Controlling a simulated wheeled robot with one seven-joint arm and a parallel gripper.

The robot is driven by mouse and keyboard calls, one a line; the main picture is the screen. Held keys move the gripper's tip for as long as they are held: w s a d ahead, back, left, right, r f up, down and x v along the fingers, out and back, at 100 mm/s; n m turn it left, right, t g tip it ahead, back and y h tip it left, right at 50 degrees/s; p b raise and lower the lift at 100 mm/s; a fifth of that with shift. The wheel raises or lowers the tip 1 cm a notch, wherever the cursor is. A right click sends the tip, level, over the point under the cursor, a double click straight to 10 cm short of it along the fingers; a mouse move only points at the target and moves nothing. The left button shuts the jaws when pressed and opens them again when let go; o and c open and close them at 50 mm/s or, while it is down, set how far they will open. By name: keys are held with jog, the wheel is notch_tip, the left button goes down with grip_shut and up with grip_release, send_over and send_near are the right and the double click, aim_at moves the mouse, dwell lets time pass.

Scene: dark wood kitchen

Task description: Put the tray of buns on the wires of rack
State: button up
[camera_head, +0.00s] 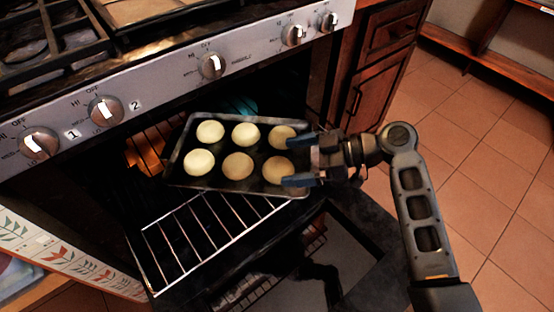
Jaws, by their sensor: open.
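A dark rectangular tray (225,182) carries several pale round buns (238,166) in two rows. It lies across the oven opening, over the back part of the wire rack (208,236). The front wires of the rack show bare below the tray. My gripper (301,162) comes in from the right at the tray's right end, with blue-tipped fingers apart, one near the back right bun and one near the front right bun. Whether the fingers touch the tray, and whether the tray rests fully on the wires, I cannot tell.
The stove's control panel with knobs (211,66) runs above the oven opening. The lowered oven door (345,240) lies below and right of the rack. Wooden cabinets (377,65) stand right of the stove. The tiled floor (500,180) on the right is clear.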

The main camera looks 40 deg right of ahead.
jog(key=shift+v, duration=2.8)
